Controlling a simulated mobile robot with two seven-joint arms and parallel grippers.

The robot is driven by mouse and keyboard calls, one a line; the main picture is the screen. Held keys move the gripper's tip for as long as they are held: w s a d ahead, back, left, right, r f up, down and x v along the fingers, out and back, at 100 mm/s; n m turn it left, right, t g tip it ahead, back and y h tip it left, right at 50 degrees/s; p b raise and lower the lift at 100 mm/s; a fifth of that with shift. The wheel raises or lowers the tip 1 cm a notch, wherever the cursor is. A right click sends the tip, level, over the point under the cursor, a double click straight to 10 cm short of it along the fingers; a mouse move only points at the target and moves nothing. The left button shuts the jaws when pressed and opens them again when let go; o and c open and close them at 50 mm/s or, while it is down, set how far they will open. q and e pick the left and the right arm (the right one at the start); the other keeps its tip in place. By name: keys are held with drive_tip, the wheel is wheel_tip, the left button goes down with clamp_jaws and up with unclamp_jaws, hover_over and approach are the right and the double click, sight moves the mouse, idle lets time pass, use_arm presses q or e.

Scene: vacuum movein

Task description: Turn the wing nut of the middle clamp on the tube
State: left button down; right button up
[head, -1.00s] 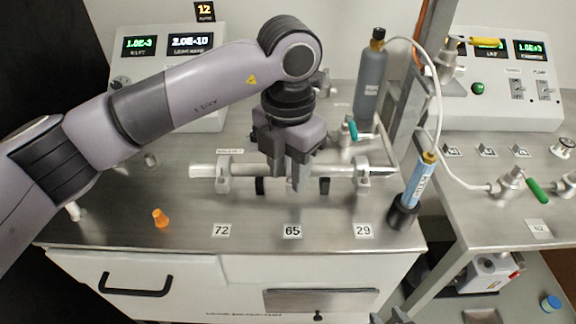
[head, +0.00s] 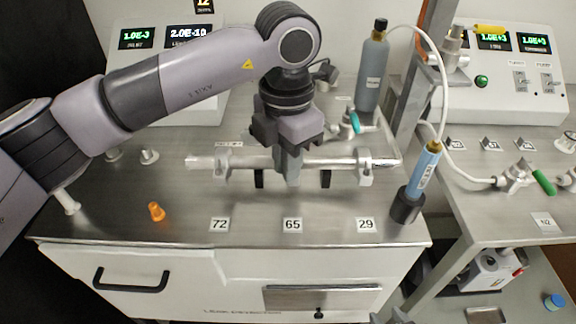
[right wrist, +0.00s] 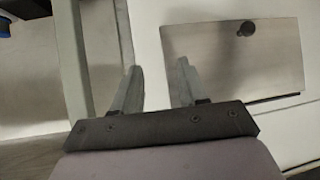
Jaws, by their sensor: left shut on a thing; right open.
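The metal tube (head: 249,163) lies horizontally on supports across the steel bench top. Clamps show near its left end (head: 222,163) and right end (head: 364,166). My left gripper (head: 289,178) points down at the middle of the tube above the 65 label, its fingers shut. The middle clamp and its wing nut are hidden behind the fingers, so what they grip is not visible. My right gripper (right wrist: 153,88) shows in the right wrist view, open and empty, with a cabinet front beyond it.
Labels 72 (head: 219,224), 65 (head: 292,225) and 29 (head: 365,225) line the bench front. A blue cylinder in a black holder (head: 407,207) stands right of the tube. An orange cone (head: 156,211) stands at left. A grey bottle (head: 373,72) stands behind.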

idle(0.3)
use_arm(q)
drive_tip(key=c, duration=1.2)
unclamp_jaws()
drive_tip(key=shift+r, duration=0.15)
drive_tip(key=shift+o, duration=0.2)
drive_tip(key=shift+w+a, duration=0.1)
drive_tip(key=shift+a, duration=0.05)
